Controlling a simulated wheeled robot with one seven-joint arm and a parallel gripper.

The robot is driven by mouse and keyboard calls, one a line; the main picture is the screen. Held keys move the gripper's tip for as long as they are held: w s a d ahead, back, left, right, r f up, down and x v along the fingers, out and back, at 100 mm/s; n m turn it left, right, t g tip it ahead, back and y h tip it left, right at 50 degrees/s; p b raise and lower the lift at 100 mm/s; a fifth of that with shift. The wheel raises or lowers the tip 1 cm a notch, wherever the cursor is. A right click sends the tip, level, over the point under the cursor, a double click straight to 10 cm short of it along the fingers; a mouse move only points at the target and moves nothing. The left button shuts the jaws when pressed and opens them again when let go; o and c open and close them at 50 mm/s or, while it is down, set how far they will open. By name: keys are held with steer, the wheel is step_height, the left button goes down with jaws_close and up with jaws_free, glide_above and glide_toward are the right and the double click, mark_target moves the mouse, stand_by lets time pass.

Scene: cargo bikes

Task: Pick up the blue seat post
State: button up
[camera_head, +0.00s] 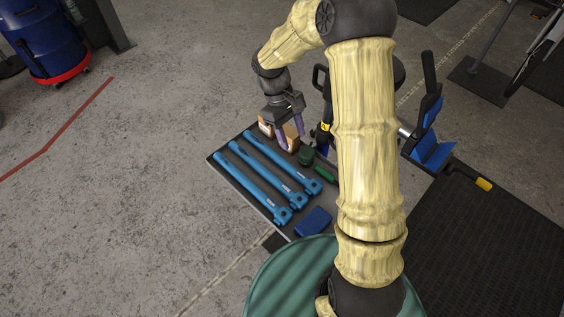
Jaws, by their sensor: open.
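Three long blue posts lie side by side, running diagonally, on a low dark surface (223,168) in the head view. They are the left post (250,187), the middle post (267,174) and the right post (283,161). Each has a thicker clamp-like end at the lower right. My gripper (282,144) has purple fingers, is open and points down above the far part of this surface. It is beyond and to the right of the right post's upper end, by the small brown boxes. No post shows between the fingers.
Small brown boxes (265,126), a dark green cylinder (306,156), a green-handled item (325,176) and a blue block (313,221) share the surface. A blue-and-black stand (430,146) is at right. A blue drum (45,40) is far left.

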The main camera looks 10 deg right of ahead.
glide_above(304, 178)
steer(key=w, duration=0.2)
steer(key=f, duration=1)
steer(key=shift+s+a+f, duration=0.15)
steer(key=shift+a+f, duration=0.05)
steer(key=shift+a, duration=0.15)
steer(key=shift+a+x, duration=0.15)
steer(key=shift+x, duration=1.15)
steer(key=shift+a+x, duration=0.1)
steer(key=shift+x, duration=1.2)
steer(key=c, duration=1)
